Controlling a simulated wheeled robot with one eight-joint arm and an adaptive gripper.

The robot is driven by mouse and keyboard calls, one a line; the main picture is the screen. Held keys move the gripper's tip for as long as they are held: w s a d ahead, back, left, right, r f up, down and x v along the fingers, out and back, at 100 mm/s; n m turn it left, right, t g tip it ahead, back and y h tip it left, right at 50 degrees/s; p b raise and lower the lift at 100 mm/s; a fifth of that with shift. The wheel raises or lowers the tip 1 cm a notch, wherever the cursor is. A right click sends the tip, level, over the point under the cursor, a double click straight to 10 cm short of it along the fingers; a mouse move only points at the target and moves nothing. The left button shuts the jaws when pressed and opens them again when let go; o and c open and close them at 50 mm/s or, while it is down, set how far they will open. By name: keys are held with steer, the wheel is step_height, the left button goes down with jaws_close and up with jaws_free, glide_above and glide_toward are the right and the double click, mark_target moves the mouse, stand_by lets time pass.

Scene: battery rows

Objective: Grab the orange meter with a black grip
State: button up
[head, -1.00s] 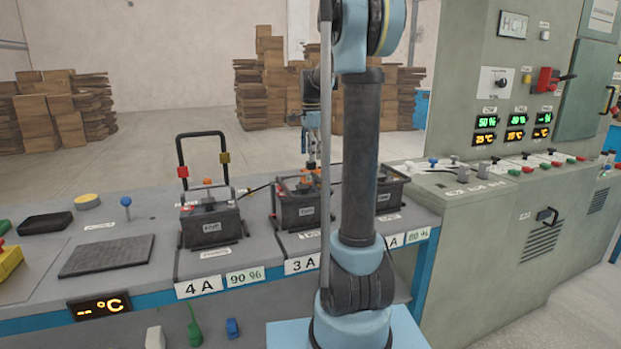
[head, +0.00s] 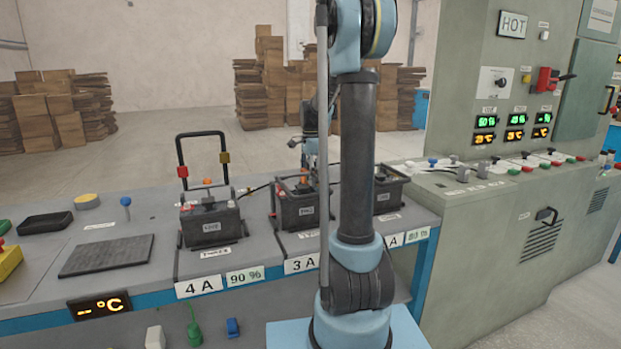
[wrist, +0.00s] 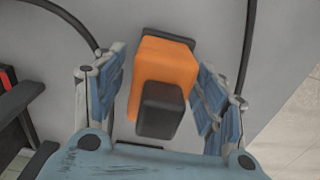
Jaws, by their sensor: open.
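The orange meter (wrist: 172,68) lies in the middle of the wrist view on a grey surface. Its black grip (wrist: 161,108) juts toward the camera, and a dark part shows at its far end. My gripper (wrist: 164,72) is open, with one blue-padded finger on each side of the meter. A gap shows on both sides, so the fingers do not appear to grip it. In the head view my arm's column hides most of the gripper and the meter cannot be made out with certainty.
Dark batteries stand on the grey bench, one at the left (head: 211,222) and another (head: 297,205) beside my arm. Black cables (wrist: 247,45) curve on both sides of the meter. A control cabinet (head: 470,220) stands at the right.

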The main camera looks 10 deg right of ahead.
steer(key=c, duration=1.4)
steer(key=shift+r, duration=0.1)
